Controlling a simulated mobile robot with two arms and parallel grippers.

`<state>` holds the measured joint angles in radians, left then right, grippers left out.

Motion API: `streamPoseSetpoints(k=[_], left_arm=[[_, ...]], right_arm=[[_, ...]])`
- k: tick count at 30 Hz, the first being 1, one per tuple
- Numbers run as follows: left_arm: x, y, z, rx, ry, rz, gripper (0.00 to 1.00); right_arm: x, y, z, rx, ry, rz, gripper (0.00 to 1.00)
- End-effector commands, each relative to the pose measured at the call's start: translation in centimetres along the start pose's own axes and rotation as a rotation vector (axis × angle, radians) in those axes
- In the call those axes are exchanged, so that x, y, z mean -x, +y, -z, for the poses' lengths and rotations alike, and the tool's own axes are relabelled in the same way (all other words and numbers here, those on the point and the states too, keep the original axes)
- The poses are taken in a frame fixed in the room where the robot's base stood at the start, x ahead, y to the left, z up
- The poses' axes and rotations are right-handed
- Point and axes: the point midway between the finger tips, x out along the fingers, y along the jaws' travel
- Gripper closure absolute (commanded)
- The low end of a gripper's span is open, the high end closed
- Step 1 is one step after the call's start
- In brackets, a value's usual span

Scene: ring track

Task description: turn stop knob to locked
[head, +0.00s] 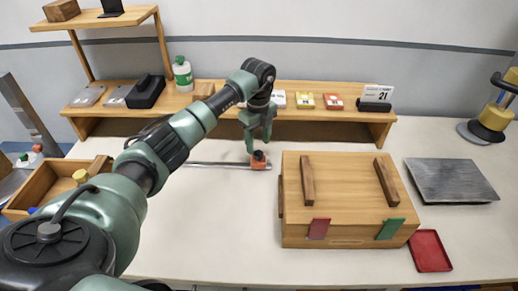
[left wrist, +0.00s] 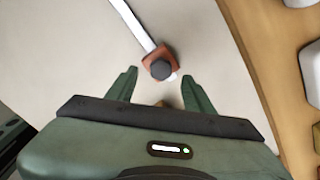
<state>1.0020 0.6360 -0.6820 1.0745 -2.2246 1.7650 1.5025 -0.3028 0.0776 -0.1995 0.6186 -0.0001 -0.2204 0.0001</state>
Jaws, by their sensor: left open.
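The stop is a small orange block (head: 259,164) with a dark knob on top, at the right end of a thin metal rail (head: 215,164) lying on the table. In the left wrist view the round dark knob (left wrist: 160,69) sits on the orange block (left wrist: 150,59), at the end of the pale rail (left wrist: 132,23). My left gripper (head: 257,147) is open, right above the stop and pointing down. In the left wrist view its fingertips (left wrist: 159,79) are on either side just short of the knob, with nothing held. My right gripper is not in view.
A wooden box (head: 345,190) with two dark bars stands close to the right of the stop. A wooden shelf (head: 230,113) runs behind it. A red tray (head: 430,251) and a grey plate (head: 452,181) lie farther right. The table in front of the rail is clear.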

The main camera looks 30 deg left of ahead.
Motion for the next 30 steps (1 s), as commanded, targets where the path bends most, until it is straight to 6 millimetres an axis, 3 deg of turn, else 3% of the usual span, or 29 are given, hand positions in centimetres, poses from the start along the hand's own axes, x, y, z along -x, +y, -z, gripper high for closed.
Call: streamPoseSetpoints(k=[7, 17, 18, 23, 24, 30], left_arm=[[-3.1, 0.0, 0.1, 0.000, 0.001, 0.001, 0.48], [-3.8, 0.0, 0.0, 0.000, 0.001, 0.001, 0.48], [-3.8, 0.0, 0.0, 0.000, 0.001, 0.001, 0.50], [-3.8, 0.0, 0.0, 0.000, 0.001, 0.001, 0.95], [-3.8, 0.0, 0.0, -0.001, 0.001, 0.002, 1.00], [-3.8, 0.0, 0.0, -0.009, 0.000, 0.002, 1.00]], right_arm=[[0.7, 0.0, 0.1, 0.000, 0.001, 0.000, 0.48], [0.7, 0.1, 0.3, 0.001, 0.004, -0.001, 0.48], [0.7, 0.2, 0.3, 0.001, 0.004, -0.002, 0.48], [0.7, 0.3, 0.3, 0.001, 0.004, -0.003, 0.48], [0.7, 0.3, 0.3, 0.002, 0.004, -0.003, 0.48], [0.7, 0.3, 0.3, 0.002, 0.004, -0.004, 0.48]])
